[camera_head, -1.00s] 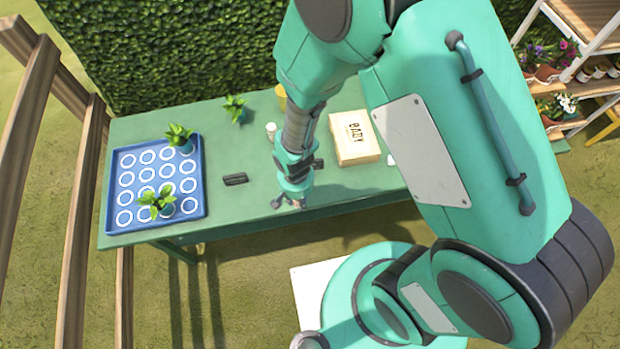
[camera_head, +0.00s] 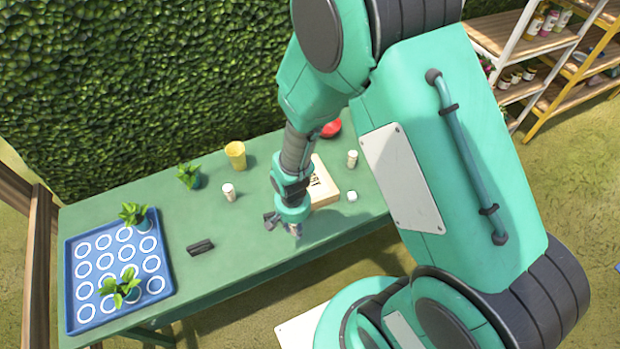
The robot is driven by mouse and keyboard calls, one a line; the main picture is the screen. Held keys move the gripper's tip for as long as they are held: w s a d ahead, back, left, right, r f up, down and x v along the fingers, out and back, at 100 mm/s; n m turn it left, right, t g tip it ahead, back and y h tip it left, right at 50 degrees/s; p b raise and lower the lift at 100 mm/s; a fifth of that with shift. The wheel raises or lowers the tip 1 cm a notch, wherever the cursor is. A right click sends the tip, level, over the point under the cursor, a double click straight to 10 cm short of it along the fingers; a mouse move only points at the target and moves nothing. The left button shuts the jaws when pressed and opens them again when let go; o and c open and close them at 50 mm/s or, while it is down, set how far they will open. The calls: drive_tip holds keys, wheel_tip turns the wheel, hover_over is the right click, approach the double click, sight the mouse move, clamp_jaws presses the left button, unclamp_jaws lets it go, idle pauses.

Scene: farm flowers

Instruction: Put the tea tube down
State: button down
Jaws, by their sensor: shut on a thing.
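My gripper (camera_head: 284,226) points down over the front edge of the green table, left of the pale box. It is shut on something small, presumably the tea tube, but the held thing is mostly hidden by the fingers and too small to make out. I cannot tell whether it touches the table (camera_head: 235,250).
A blue tray (camera_head: 103,308) with white rings holds two potted plants at left. A black object (camera_head: 200,247), white bottle (camera_head: 229,192), third plant (camera_head: 189,177), yellow cup (camera_head: 236,155), pale box (camera_head: 325,188), another bottle (camera_head: 352,159), white piece (camera_head: 351,196) and red bowl (camera_head: 331,129) surround clear tabletop.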

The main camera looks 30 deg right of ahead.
drive_tip(key=d+r+m, duration=0.3)
drive_tip(key=d, duration=0.8)
drive_tip(key=shift+d+m, duration=0.3)
drive_tip(key=shift+d, duration=0.05)
drive_tip(key=shift+w, duration=0.15)
drive_tip(key=b, duration=0.1)
hover_over(313, 184)
drive_tip(key=shift+f, duration=0.75)
drive_tip(key=shift+f+b, duration=0.55)
drive_tip(key=shift+f, duration=1.2)
drive_tip(key=shift+f, duration=0.15)
drive_tip(key=c, duration=1.4)
unclamp_jaws()
